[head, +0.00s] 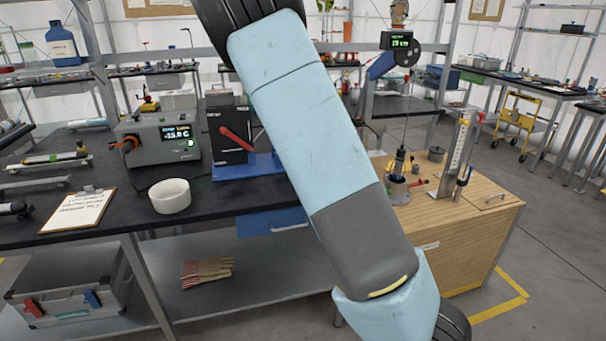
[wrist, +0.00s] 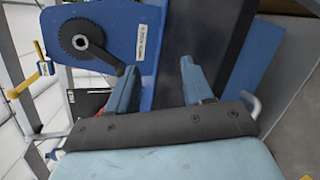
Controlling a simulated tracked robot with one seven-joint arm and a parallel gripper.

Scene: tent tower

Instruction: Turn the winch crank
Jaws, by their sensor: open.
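In the wrist view a blue winch plate (wrist: 140,25) carries a black toothed wheel (wrist: 72,45) with a pale hub. A dark crank arm (wrist: 108,62) runs from the wheel down to the right, and its end is hidden near my left finger. I cannot tell whether they touch. My gripper (wrist: 160,68) is open, its two blue fingers spread in front of a dark blue upright. I see no handle between them. In the head view a blue winch part (head: 381,66) shows behind my arm, with a pulley wheel (head: 405,55) and small display; my gripper is out of sight there.
A yellow-gripped lever (wrist: 20,88) is at the left in the wrist view. In the head view a wooden cabinet (head: 470,240) stands at the right below a hanging cable. A black-topped bench (head: 110,210) holds a grey box (head: 155,140) and a white bowl (head: 170,200).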

